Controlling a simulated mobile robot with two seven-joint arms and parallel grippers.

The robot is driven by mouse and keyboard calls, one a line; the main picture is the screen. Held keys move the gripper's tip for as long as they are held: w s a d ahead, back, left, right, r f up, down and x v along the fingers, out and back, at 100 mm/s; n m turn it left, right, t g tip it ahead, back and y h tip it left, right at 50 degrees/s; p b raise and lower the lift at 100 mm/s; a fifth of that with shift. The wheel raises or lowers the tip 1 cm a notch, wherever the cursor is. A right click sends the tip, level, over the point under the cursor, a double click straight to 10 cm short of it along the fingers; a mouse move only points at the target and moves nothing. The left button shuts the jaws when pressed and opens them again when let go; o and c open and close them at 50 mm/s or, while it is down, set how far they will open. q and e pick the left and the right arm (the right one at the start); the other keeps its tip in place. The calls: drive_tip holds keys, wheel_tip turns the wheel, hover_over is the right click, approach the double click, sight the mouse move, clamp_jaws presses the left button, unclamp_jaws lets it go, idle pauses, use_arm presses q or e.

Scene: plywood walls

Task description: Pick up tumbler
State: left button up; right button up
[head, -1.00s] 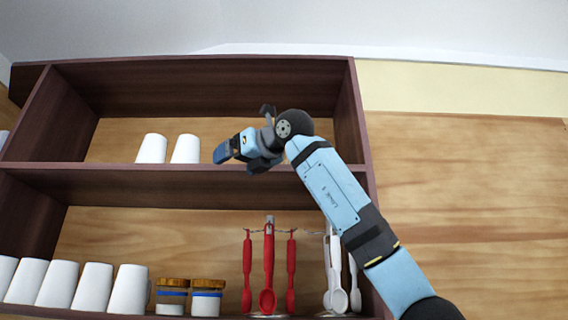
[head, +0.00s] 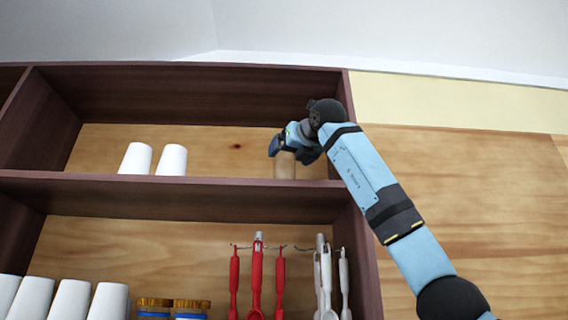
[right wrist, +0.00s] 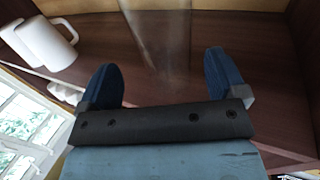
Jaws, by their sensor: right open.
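The tumbler (head: 285,166) looks like a clear, see-through cup standing on the upper shelf, near its right end. In the right wrist view the tumbler (right wrist: 158,40) is a faint transparent shape ahead of the fingers, roughly midway between them. My right gripper (head: 279,147) is at the tumbler's upper part in the head view and partly covers it. In the right wrist view the right gripper (right wrist: 166,78) is open with its two blue fingers apart and nothing clasped. I cannot tell whether it touches the tumbler. My left gripper is not in view.
Two white cups (head: 154,159) stand on the upper shelf to the left. The shelf's right side wall (head: 343,105) is close to my right gripper. Red utensils (head: 257,275) and white utensils (head: 325,275) hang below. White cups and jars (head: 172,308) stand on the lower shelf.

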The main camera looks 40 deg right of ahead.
sight(289, 159)
drive_tip(key=p+x, duration=0.1)
drive_tip(key=x, duration=0.1)
drive_tip(key=p+x, duration=0.1)
drive_tip(key=x, duration=0.2)
drive_tip(key=shift+d+f, duration=0.25)
drive_tip(key=shift+d, duration=0.15)
drive_tip(key=shift+w+d+f, duration=0.1)
drive_tip(key=shift+w, duration=0.05)
drive_tip(key=shift+a, duration=0.2)
drive_tip(key=shift+c, duration=1.3)
drive_tip(key=c, duration=0.7)
drive_tip(key=shift+c, duration=0.8)
